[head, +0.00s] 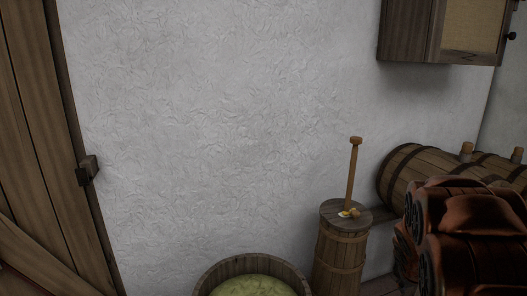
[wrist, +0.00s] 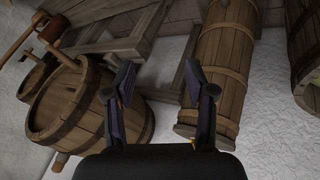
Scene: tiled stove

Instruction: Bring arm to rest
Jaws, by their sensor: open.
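My gripper (wrist: 158,85) shows in the wrist view with its two dark fingers spread apart. Nothing is between the fingers. Behind them are a wooden stand and, on the right, a tall wooden churn (wrist: 222,75). In the head view, parts of my arm, reddish and dark, show at the lower right; the gripper's fingers are not visible there.
In the head view, a churn (head: 339,255) with an upright handle stands against the white wall, beside a barrel (head: 405,175) lying on its side. A tub (head: 207,279) with green contents is at the bottom. A cabinet (head: 408,35) hangs upper right; a wooden door (head: 35,130) is left.

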